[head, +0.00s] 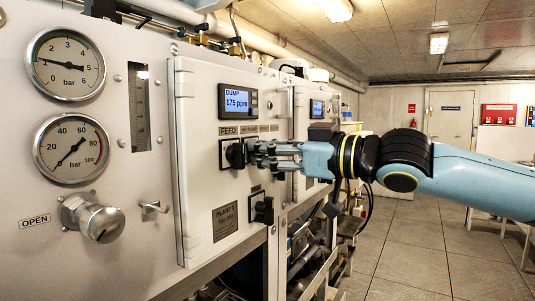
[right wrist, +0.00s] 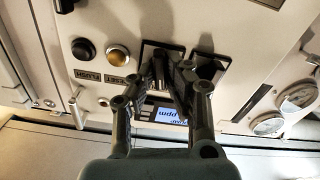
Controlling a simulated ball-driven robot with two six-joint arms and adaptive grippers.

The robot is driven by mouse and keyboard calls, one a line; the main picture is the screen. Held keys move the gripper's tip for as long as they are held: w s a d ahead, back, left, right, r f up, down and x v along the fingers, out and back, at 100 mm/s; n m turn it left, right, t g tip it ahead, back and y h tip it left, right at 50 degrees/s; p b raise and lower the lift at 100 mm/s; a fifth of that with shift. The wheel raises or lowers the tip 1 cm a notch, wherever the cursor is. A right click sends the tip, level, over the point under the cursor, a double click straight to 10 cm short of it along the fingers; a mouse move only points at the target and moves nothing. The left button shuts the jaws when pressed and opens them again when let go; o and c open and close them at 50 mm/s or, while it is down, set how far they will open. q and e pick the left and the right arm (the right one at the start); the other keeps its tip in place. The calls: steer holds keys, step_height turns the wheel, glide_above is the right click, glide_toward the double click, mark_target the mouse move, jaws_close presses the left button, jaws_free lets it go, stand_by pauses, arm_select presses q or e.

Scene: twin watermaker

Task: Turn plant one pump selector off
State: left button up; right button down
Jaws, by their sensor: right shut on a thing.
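The plant one panel (head: 200,110) carries a "PLANT 1" plate (head: 225,221) and a lit display (head: 238,101) reading DUMP 175 ppm. A black selector (head: 235,154) sits under the FEED label and also shows in the right wrist view (right wrist: 207,68). The pump selector (right wrist: 159,66) is beside it. My right gripper (head: 252,152) hides it in the head view. In the right wrist view, my right gripper (right wrist: 172,72) is shut on the pump selector's handle. The fingers hide part of its face, so its setting is unclear. My left gripper is out of view.
An amber button (right wrist: 117,54) and a black button (right wrist: 83,48) are beside the pump selector. Another black selector (head: 263,210) is lower on the panel. Gauges (head: 70,64) and a metal knob (head: 98,220) are left. Open floor (head: 410,250) lies right.

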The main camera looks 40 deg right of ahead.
steer(key=shift+n+b, duration=1.9)
steer(key=shift+n, duration=2.6)
steer(key=shift+r, duration=0.1)
steer(key=c, duration=1.5)
jaws_free()
steer(key=shift+w, duration=0.1)
steer(key=shift+o, duration=0.7)
steer(key=shift+w+a, duration=0.1)
